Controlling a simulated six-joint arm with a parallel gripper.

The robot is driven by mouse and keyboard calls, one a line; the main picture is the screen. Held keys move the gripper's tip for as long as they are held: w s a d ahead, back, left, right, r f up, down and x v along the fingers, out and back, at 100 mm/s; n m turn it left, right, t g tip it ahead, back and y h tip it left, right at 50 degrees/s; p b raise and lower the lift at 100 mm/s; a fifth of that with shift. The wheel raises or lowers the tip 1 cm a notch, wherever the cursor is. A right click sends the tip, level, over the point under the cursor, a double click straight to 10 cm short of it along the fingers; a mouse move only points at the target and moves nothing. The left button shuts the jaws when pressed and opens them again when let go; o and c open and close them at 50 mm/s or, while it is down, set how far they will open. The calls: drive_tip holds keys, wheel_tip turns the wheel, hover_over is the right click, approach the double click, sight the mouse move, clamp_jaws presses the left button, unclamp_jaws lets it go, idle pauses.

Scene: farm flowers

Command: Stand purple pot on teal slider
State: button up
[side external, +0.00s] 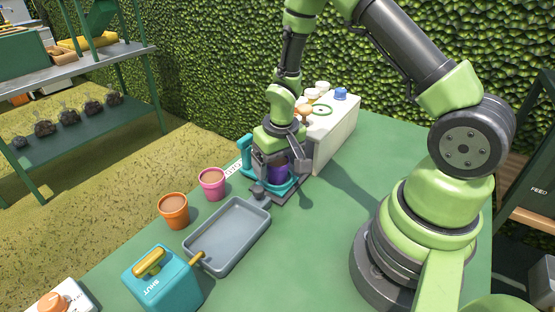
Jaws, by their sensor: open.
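The purple pot (278,174) is at the far side of the green table, largely hidden behind my gripper. My gripper (284,168) points down with its jaws open, one on each side of the pot. The teal slider (284,190) shows around and below the pot, with an upright teal handle (243,154) at its left. A dark grey track lies under the slider. The pot looks upright and within the slider's outline; its base is hidden, so I cannot tell whether it rests on the slider.
A pink pot (212,184) and an orange pot (174,210) stand left of the slider. A grey tray (228,236) and a teal box marked SHUT (162,280) are nearer. A white box (334,130) with coloured knobs stands behind my gripper. The table's right middle is clear.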

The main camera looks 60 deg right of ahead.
drive_tip(key=s+a+r+t, duration=0.2)
drive_tip(key=s+r, duration=0.1)
drive_tip(key=r, duration=0.8)
drive_tip(key=s+a+r+t, duration=0.1)
drive_tip(key=s+a+r, duration=0.25)
drive_tip(key=r, duration=0.85)
drive_tip(key=s+a+r+t+y, duration=0.2)
drive_tip(key=s+a+r+t, duration=0.1)
drive_tip(key=s, duration=0.5)
drive_tip(key=shift+s+a+r+n+y, duration=0.15)
drive_tip(key=shift+s+r+n+y, duration=0.15)
drive_tip(key=shift+s+r, duration=0.1)
